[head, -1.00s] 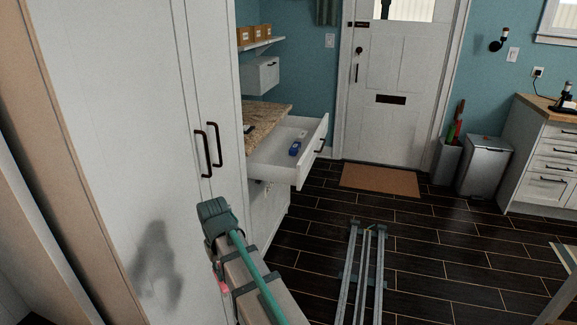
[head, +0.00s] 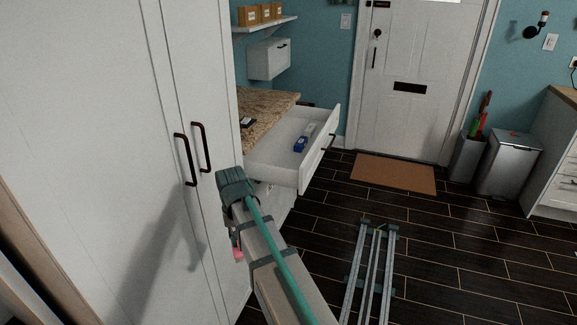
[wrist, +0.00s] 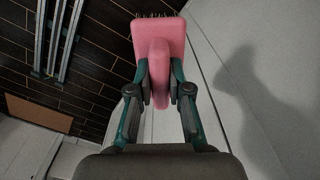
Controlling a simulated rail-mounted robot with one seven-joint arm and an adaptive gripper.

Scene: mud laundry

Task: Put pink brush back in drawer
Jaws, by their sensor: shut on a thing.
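The pink brush (wrist: 158,42) is held in my gripper (wrist: 160,82), which is shut on its handle in the wrist view. Its dark bristles show at the far end of the head. In the head view only a small pink bit of the brush (head: 238,253) shows beside my arm, and my gripper is mostly hidden there. The open white drawer (head: 283,176) is pulled out below a granite counter, beyond my arm. A blue item (head: 300,144) and a pale item lie inside it. The brush is outside the drawer, in front of the tall white cabinet.
The tall white cabinet (head: 110,150) with dark handles stands close on the left of my arm. The granite counter (head: 262,110) holds a small dark item. A brown doormat (head: 393,173), a door and bins are at the back right. Dark floor at the right is clear, apart from grey rails.

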